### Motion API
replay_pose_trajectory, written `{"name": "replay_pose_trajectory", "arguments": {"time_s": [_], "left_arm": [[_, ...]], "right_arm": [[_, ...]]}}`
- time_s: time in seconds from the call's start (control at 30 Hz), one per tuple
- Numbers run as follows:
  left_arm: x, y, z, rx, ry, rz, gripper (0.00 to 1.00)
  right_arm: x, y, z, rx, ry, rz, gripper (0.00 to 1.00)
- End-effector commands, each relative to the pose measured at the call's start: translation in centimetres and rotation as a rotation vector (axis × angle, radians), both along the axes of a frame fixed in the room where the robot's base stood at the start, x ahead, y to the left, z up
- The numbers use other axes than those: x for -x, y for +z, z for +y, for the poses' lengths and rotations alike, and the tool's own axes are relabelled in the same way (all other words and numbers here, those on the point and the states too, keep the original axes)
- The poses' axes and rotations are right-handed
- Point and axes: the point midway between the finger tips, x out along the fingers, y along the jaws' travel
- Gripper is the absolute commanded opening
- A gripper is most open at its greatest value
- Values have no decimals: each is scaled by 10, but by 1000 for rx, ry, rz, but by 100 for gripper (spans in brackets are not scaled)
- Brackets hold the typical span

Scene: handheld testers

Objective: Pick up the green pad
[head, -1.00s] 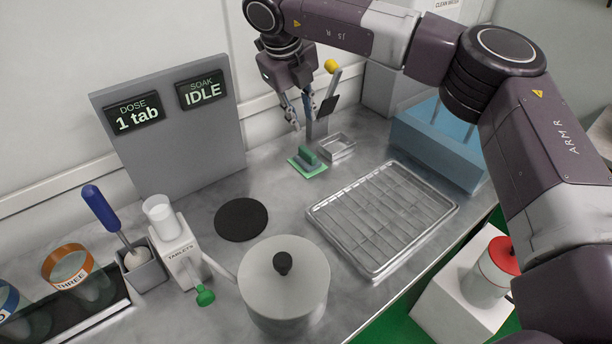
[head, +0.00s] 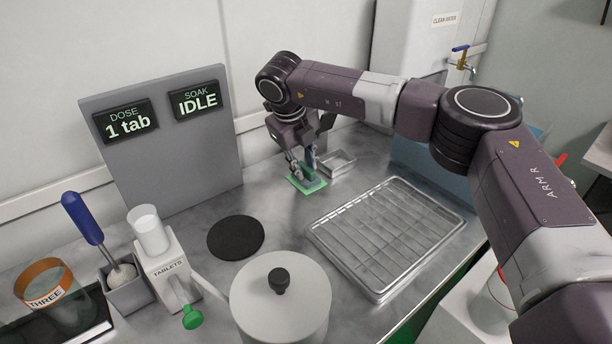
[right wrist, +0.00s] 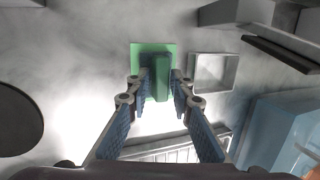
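The green pad (head: 312,188) lies on the metal counter. It shows as a flat light-green square with a darker green raised block on it. It also shows in the right wrist view (right wrist: 161,82). My right gripper (head: 305,170) is lowered over it, fingers pointing down. In the right wrist view the two fingers of the gripper (right wrist: 162,86) stand on either side of the raised block, with what looks like a narrow gap at each side. The fingers partly hide the pad in the head view. My left gripper is not in view.
A small metal tray (head: 338,163) stands close beside the pad. A wire rack (head: 385,232) and a blue bin (right wrist: 275,125) are to the right. A black disc (head: 236,237), a lidded pot (head: 268,315) and a tablet dispenser (head: 163,268) stand nearer.

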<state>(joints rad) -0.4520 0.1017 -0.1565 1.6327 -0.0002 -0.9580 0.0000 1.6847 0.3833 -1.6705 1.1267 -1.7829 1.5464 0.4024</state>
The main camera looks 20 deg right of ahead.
Motion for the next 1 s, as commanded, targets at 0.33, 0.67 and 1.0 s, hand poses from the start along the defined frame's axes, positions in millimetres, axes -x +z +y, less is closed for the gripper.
{"name": "replay_pose_trajectory", "arguments": {"time_s": [0.33,0.67,1.0], "left_arm": [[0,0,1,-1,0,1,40],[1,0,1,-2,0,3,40],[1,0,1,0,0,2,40]], "right_arm": [[-1,-1,0,0,0,-1,6],[0,-1,-1,1,-1,-1,0],[-1,9,-1,1,-2,-2,0]]}}
